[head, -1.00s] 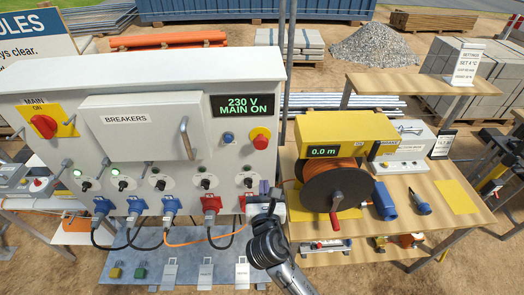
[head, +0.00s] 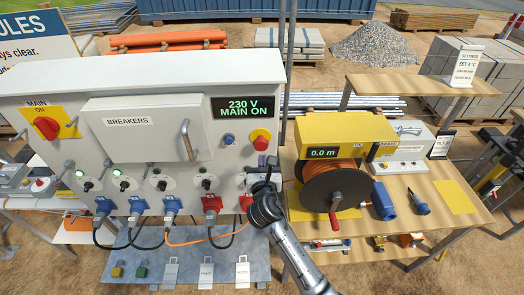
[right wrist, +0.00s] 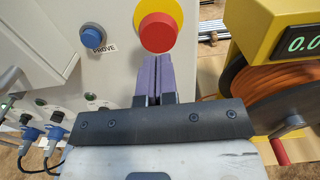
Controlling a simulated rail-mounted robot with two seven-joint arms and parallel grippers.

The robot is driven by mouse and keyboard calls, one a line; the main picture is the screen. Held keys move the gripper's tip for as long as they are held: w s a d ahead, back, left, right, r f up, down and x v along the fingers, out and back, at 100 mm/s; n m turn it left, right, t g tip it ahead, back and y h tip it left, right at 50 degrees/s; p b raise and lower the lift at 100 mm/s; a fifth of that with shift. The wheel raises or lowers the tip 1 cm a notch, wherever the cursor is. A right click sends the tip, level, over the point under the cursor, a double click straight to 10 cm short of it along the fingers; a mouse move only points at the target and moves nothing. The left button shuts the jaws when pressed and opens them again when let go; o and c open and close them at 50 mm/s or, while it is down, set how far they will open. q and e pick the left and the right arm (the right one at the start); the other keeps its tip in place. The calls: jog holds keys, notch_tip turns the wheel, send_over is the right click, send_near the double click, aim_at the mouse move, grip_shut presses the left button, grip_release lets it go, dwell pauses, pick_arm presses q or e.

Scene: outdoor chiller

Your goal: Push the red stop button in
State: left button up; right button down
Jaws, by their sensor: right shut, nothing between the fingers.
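The red stop button (head: 260,143) is a round red mushroom head on a yellow collar at the right side of the white panel. It also shows in the right wrist view (right wrist: 157,33), large at the top middle. My right gripper (head: 271,163) is just below and to the right of the button in the head view. In the right wrist view its purple fingers (right wrist: 151,62) are shut with nothing between them, tips close under the button's lower edge. I cannot tell whether they touch it. The left gripper is not in view.
A blue PROVE button (head: 228,139) sits left of the stop button. The panel display (head: 245,106) reads 230 V MAIN ON. A yellow cable reel (head: 345,128) with orange cable stands close on the right. Plugs and cables hang along the panel's lower edge.

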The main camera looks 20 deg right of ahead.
aim_at(262, 147)
jog(key=x, duration=0.2)
jog(key=shift+w+r, duration=0.1)
jog(key=shift+w, duration=0.15)
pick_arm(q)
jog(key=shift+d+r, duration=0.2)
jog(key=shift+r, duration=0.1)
pick_arm(e)
jog(key=shift+x, duration=0.9)
